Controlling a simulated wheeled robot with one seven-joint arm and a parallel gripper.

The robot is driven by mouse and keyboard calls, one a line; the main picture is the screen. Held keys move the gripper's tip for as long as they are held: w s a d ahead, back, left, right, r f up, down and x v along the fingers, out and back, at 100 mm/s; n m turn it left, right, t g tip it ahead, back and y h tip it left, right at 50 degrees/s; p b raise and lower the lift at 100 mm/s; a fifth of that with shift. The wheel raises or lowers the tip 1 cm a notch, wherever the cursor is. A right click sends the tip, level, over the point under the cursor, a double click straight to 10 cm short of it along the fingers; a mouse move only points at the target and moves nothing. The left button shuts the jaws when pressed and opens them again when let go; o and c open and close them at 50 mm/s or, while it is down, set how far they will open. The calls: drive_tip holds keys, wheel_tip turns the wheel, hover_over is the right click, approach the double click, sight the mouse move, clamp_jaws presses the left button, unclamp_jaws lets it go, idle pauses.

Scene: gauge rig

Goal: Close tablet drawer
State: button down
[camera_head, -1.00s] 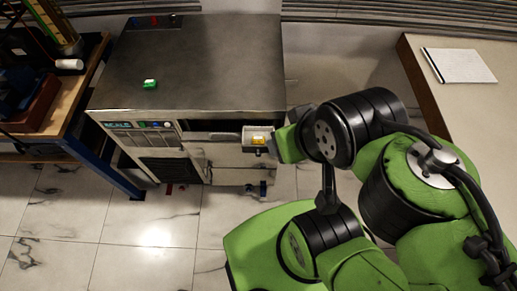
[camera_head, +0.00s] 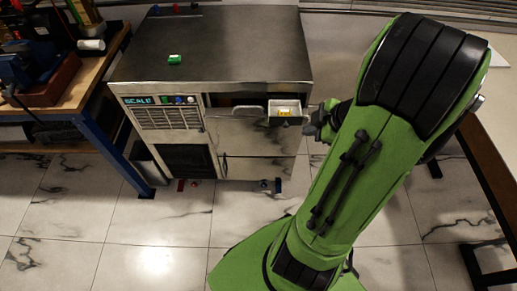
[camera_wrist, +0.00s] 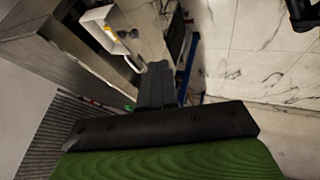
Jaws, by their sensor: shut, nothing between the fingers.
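The tablet drawer (camera_head: 271,109) is at the upper right of the steel cabinet's front and stands partly pulled out. Its light tray holds a small yellow item (camera_head: 284,113). The drawer also shows at the upper left of the wrist view (camera_wrist: 100,36), with the yellow item (camera_wrist: 108,28) inside. My gripper (camera_head: 317,125) is just right of the drawer in the head view, mostly hidden by its own wrist. In the wrist view its fingers (camera_wrist: 159,68) are together and empty, with a gap in the picture between them and the tray. Contact with the drawer cannot be told.
The steel cabinet (camera_head: 220,50) has a small green-and-white item (camera_head: 175,59) on top. A wooden workbench (camera_head: 100,75) with blue legs stands to the left. Another table (camera_head: 490,165) is on the right, partly behind my arm. Tiled floor is open in front.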

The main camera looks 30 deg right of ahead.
drive_tip(key=w+d+f+b, duration=0.1)
drive_tip(key=w+f+b, duration=0.1)
drive_tip(key=w+f, duration=0.6)
drive_tip(key=shift+w+d+f+n+b, duration=0.3)
drive_tip(key=shift+d+f+n+b, duration=0.1)
drive_tip(key=shift+f, duration=0.55)
